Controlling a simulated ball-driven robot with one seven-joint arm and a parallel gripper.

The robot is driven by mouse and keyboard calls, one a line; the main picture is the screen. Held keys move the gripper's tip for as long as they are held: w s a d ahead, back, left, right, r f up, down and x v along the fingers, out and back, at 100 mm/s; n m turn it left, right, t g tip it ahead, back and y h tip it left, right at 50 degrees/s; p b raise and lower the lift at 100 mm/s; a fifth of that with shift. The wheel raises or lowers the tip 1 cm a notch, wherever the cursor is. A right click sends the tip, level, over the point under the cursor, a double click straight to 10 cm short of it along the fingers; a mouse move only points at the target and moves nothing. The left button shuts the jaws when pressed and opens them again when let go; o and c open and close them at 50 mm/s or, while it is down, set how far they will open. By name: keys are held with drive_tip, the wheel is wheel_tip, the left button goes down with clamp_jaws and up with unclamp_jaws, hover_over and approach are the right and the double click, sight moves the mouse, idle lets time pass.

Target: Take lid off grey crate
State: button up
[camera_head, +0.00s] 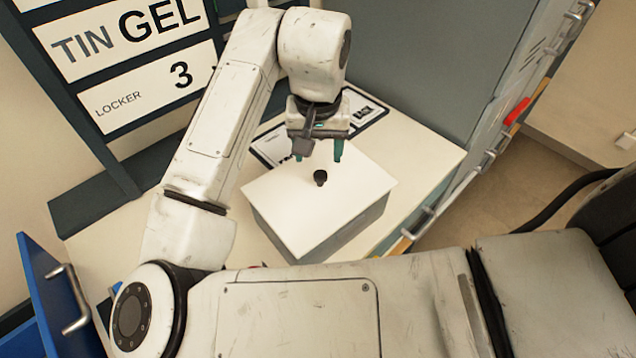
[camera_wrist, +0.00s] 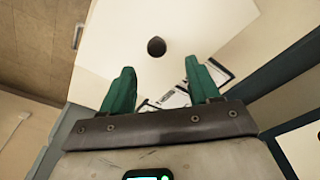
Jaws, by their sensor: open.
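The grey crate (camera_head: 345,237) stands on the pale table top with its white lid (camera_head: 298,207) on it. A small black knob (camera_head: 320,177) rises from the lid's middle. In the wrist view the lid (camera_wrist: 205,25) fills the upper middle and the knob (camera_wrist: 156,46) lies beyond the fingertips. My gripper (camera_head: 318,150) is over the lid's far part, with its green fingers pointing down and apart. It also shows open and empty in the wrist view (camera_wrist: 160,72). The knob is not between the fingers.
White label plates (camera_head: 360,105) lie on the table (camera_head: 425,140) behind the crate. A dark board with signs (camera_head: 140,60) stands at the left. A blue drawer (camera_head: 40,285) with a handle is open at the lower left. Cabinet fronts with handles (camera_head: 490,155) run along the right.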

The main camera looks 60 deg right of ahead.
sight(321, 174)
drive_tip(key=shift+s+d+f+p, duration=0.1)
drive_tip(key=shift+d+f+p, duration=0.1)
drive_tip(key=shift+f, duration=1.4)
drive_tip(key=shift+d+f+p, duration=0.1)
drive_tip(key=shift+f+p, duration=0.05)
drive_tip(key=shift+f, duration=1.45)
clamp_jaws()
